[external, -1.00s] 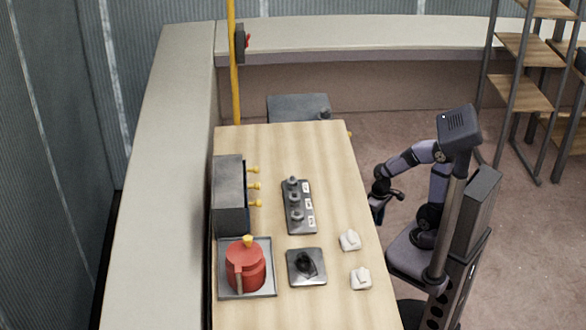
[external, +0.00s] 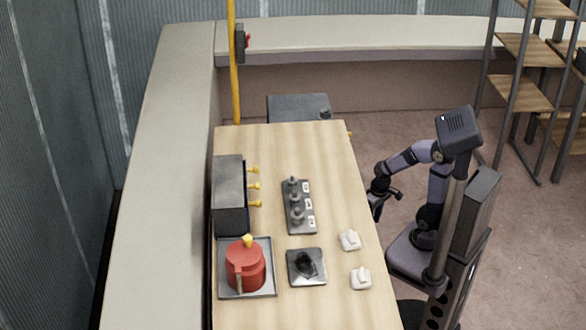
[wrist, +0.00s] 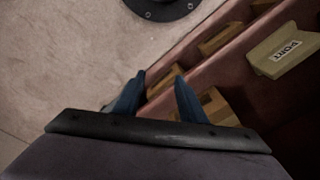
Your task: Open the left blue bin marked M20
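No blue bin and no M20 mark can be made out in either view. A pale block labelled PORT (wrist: 283,49) is at the upper right there.
The wooden tabletop (external: 330,150) carries a dark box with yellow knobs (external: 229,190), a red kettle (external: 245,265), a grey block with labelled knobs (external: 297,207), a dark square plate (external: 306,267) and two white pieces (external: 350,240).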

